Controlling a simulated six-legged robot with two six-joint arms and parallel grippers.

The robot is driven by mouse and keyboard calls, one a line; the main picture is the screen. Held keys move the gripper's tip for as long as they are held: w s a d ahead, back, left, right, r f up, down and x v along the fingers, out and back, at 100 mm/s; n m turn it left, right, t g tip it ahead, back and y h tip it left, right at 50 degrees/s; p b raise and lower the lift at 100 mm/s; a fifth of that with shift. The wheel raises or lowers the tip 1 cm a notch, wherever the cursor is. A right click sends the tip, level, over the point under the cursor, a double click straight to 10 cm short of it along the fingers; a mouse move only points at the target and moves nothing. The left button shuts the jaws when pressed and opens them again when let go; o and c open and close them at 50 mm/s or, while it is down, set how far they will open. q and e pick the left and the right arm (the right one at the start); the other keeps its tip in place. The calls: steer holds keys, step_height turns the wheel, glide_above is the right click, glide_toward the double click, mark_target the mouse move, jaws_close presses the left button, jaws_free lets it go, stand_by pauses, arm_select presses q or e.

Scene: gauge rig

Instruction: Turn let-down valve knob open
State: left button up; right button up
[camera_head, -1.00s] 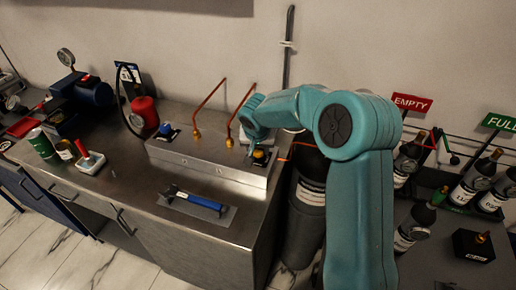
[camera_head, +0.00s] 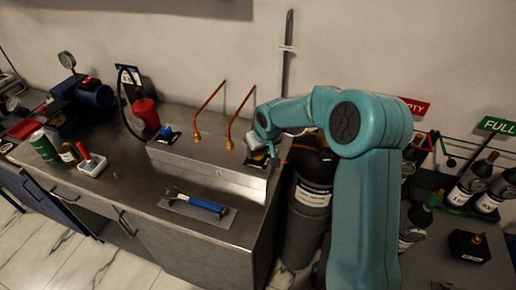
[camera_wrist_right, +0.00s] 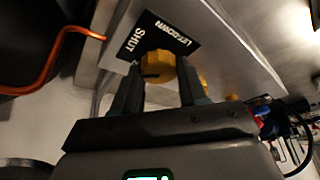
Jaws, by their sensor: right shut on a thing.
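The let-down valve knob (camera_wrist_right: 157,66) is a yellow ribbed knob in the right wrist view. A black plate (camera_wrist_right: 163,40) beside it reads LET-DOWN and SHUT. My right gripper (camera_wrist_right: 160,84) has its two dark fingers on opposite sides of the knob, shut on it. In the head view my right gripper (camera_head: 265,146) is at the right end of the steel block on the bench, and it mostly hides the knob. My left gripper is in neither view.
Two copper pipes (camera_head: 208,100) rise from the steel block (camera_head: 205,165) left of my gripper. A blue knob (camera_head: 166,131) is at its left end. A blue-handled tool (camera_head: 195,203) lies in front. A dark cylinder (camera_head: 312,190) stands right of the bench.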

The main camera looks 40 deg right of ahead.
steer(key=shift+r, duration=0.1)
steer(key=o, duration=0.8)
steer(key=shift+c, duration=0.2)
steer(key=shift+o, duration=1.4)
steer(key=shift+s, duration=0.1)
steer(key=b+v, duration=0.1)
steer(key=v, duration=1.5)
steer(key=shift+r+b, duration=0.15)
steer(key=shift+b, duration=0.2)
steer(key=shift+s, duration=0.2)
